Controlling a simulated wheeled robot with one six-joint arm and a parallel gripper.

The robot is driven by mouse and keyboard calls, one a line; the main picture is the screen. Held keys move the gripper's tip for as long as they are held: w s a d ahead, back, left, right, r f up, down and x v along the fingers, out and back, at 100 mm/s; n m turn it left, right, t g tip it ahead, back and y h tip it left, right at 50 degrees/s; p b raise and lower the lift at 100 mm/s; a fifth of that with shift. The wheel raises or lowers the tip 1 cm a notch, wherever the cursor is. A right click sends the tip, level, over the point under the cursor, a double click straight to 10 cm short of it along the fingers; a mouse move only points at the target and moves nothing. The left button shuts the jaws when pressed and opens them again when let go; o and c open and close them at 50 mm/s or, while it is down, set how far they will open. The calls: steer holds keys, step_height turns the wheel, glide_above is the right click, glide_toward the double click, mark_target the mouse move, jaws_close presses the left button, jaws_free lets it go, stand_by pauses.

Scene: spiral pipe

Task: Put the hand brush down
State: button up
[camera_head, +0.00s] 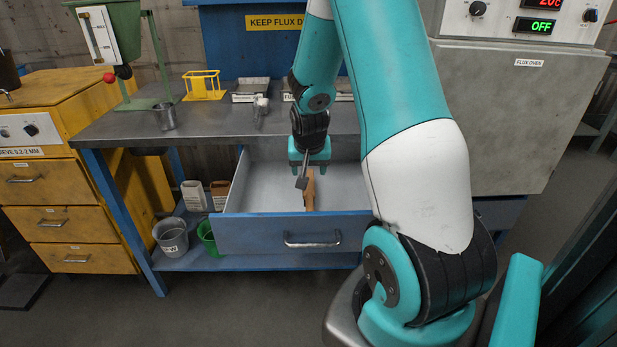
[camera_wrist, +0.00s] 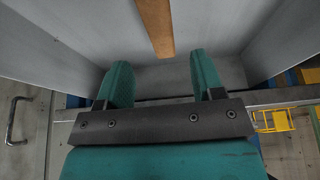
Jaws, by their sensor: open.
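The hand brush (camera_head: 310,190) shows as a brown wooden strip in the open blue-grey drawer (camera_head: 290,229), pointing toward the drawer front. In the wrist view the hand brush (camera_wrist: 156,27) lies beyond my fingertips, with clear space on both sides. My gripper (camera_head: 308,171) is over the drawer, pointing down, at the brush's far end. In the wrist view my gripper (camera_wrist: 162,70) has its two teal fingers wide apart with nothing between them. The brush's bristles are not clearly visible, and my gripper hides part of its far end in the head view.
The drawer hangs under a grey workbench (camera_head: 230,125) holding a metal cup (camera_head: 165,117), a yellow rack (camera_head: 203,85) and flux trays. Buckets (camera_head: 171,237) stand on the lower shelf. The grey oven (camera_head: 510,110) is at right. The drawer floor left of the brush is bare.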

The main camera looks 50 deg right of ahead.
mark_target(309, 193)
steer(key=s+a+r+n+y, duration=0.1)
steer(key=a+r+n+y, duration=0.4)
steer(key=a, duration=0.7)
steer(key=s+a+r+n, duration=0.25)
steer(key=a+r, duration=0.45)
steer(key=a, duration=0.6)
steer(key=s+a+r+n+g+y, duration=0.1)
steer(key=s+a+r+n, duration=0.1)
steer(key=s+a+n, duration=0.2)
steer(key=s+a+r+n+g+y, duration=0.1)
steer(key=s+a+r+n+g, duration=0.1)
steer(key=s+a+n, duration=0.3)
steer(key=s+a, duration=0.4)
steer(key=s, duration=0.1)
steer(key=shift+s+a+r+y, duration=0.25)
steer(key=shift+a+r+y, duration=0.05)
steer(key=shift+a+r, duration=0.1)
steer(key=shift+d, duration=0.1)
steer(key=shift+c, duration=0.3)
